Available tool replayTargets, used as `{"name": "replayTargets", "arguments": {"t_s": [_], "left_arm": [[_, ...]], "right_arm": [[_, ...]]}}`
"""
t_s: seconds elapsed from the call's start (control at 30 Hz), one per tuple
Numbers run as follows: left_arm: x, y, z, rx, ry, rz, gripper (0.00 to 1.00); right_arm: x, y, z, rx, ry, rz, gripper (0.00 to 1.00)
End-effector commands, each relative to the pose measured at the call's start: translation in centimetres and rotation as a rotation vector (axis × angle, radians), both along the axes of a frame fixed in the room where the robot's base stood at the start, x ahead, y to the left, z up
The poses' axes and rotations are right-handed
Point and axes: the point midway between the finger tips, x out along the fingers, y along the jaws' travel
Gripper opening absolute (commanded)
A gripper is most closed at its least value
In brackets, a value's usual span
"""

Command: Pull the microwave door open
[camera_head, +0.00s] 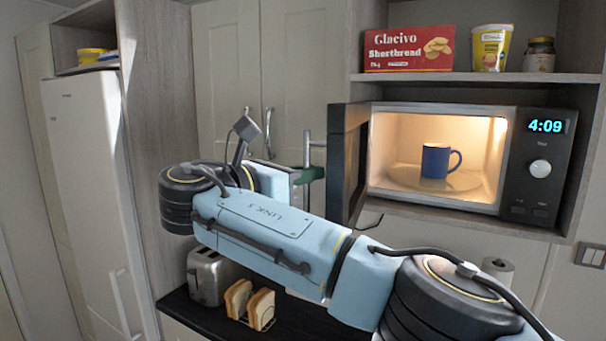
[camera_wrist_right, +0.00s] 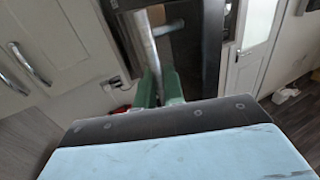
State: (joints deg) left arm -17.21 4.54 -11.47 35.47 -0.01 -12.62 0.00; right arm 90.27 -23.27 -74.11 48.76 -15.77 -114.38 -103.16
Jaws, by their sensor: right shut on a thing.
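The microwave (camera_head: 505,155) sits in a shelf niche at the right in the head view. Its dark door (camera_head: 347,150) stands swung well out at the left side, so the lit inside shows. A blue mug (camera_head: 435,161) stands on the glass turntable in there. My right gripper (camera_head: 311,174) has green fingers shut on the door's metal handle (camera_head: 307,147), low on the bar. In the right wrist view the fingers (camera_wrist_right: 160,90) sit around the lower end of the handle (camera_wrist_right: 147,45). My right arm hides part of the gripper in the head view. My left gripper is out of view.
A shortbread box (camera_head: 408,49), a tub (camera_head: 491,47) and a jar (camera_head: 539,55) stand on the shelf above. A toaster (camera_head: 207,275) and a rack of bread (camera_head: 258,308) are on the counter below my arm. Cabinet doors (camera_head: 228,75) are behind.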

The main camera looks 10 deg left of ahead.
Motion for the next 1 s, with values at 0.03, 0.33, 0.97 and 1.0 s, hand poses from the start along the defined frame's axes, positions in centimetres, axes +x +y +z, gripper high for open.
{"name": "replayTargets", "arguments": {"t_s": [0.03, 0.33, 0.97, 1.0], "left_arm": [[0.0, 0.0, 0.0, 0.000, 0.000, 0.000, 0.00], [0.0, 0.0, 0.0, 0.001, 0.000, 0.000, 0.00], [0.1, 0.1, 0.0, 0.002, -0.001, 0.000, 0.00], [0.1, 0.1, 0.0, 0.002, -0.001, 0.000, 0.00]], "right_arm": [[0.2, -0.3, 0.4, -0.001, -0.009, -0.006, 0.00], [0.2, -0.3, 0.5, -0.001, -0.010, -0.009, 0.00], [0.1, -0.4, 1.4, 0.000, -0.006, -0.011, 0.26], [0.1, -0.5, 2.1, 0.000, -0.007, -0.014, 0.26]]}}
